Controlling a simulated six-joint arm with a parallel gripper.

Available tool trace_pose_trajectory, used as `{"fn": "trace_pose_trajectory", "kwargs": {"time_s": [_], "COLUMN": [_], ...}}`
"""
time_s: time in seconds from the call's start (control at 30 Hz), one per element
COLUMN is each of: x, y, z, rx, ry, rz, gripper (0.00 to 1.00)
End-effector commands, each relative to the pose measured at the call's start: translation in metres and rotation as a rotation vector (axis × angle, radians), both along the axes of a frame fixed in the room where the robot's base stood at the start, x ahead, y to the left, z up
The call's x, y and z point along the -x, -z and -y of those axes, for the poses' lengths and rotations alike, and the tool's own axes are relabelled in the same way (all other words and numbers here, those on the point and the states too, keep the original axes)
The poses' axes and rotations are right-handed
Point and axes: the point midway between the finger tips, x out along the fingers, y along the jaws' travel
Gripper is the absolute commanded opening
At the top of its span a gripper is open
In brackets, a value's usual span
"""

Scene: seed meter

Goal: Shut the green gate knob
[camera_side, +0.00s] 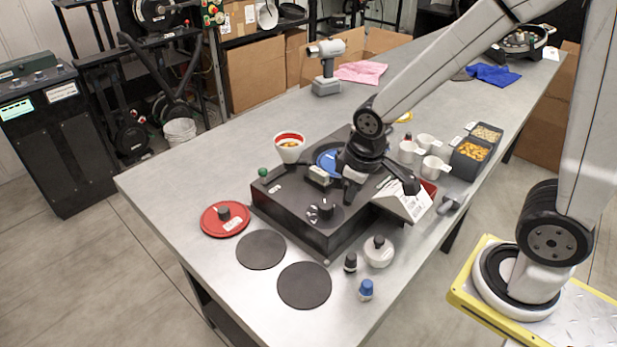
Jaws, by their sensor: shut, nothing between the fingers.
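The green gate knob (263,172) is a small green ball at the left corner of the black seed meter box (300,222). From this view I cannot tell how far the knob is turned or pushed. My gripper and wrist hide part of the box top and part of a blue disc (326,160).
A black dial (326,208) and a white-and-red bowl (289,147) are near my gripper. A red lid (225,219) and two dark round mats (261,250) lie at the left and front. White cups (434,167) and grain bins (470,158) stand at the right.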

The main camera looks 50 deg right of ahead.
Motion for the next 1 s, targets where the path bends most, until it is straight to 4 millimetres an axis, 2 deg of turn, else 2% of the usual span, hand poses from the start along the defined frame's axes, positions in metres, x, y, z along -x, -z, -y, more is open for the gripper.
{"fn": "trace_pose_trajectory", "kwargs": {"time_s": [0.47, 0.8, 1.0], "x": [-0.083, -0.136, -0.159], "y": [-0.012, -0.023, -0.032], "z": [-0.056, -0.113, -0.152], "rx": [0.273, 0.537, 0.702], "ry": [-0.659, -1.090, -1.288], "rz": [-0.200, -0.370, -0.476], "gripper": [0.00, 0.00, 0.00]}}
